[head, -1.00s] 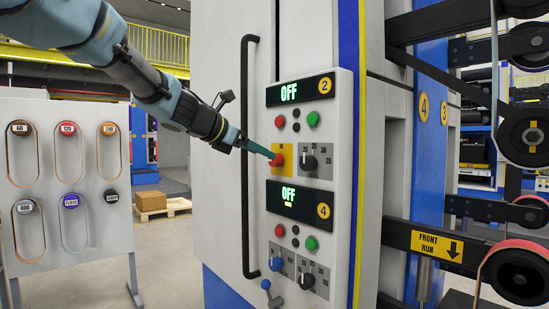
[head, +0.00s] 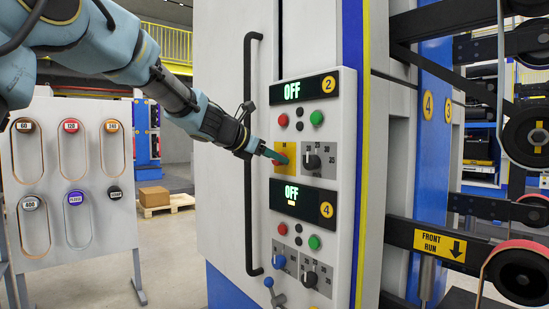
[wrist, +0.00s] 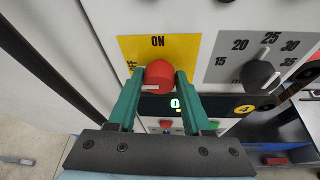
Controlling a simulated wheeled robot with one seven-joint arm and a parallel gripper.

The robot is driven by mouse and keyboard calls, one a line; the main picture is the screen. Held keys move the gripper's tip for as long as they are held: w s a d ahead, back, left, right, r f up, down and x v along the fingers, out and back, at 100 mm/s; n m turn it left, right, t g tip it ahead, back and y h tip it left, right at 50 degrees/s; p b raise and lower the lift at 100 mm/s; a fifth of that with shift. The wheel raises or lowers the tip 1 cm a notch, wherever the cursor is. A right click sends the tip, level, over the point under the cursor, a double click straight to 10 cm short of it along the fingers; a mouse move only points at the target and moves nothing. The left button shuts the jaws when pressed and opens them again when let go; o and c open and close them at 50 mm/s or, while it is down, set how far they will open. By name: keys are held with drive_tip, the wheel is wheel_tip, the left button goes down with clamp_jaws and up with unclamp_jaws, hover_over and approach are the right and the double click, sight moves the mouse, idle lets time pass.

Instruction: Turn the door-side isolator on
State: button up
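The isolator is a red rotary knob (wrist: 158,76) on a yellow plate (wrist: 190,46), with ON printed above it and sideways lettering, partly hidden, at its left. Its white mark points to the lower left. In the head view the red knob (head: 283,159) is mostly behind my fingers, below the upper OFF display (head: 292,91). My gripper (wrist: 159,82) has its green fingers on either side of the knob, tips about level with it. The fingers are apart and seem to leave a slim gap; contact is not clear. In the head view my gripper (head: 274,156) meets the panel from the left.
A black selector knob (wrist: 260,75) with a number scale sits close right of the isolator. A second OFF display (head: 300,200) and blue knobs are below. A long black door handle (head: 249,160) runs upright at the left. Rollers and belts stand to the right.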

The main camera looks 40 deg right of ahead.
clamp_jaws()
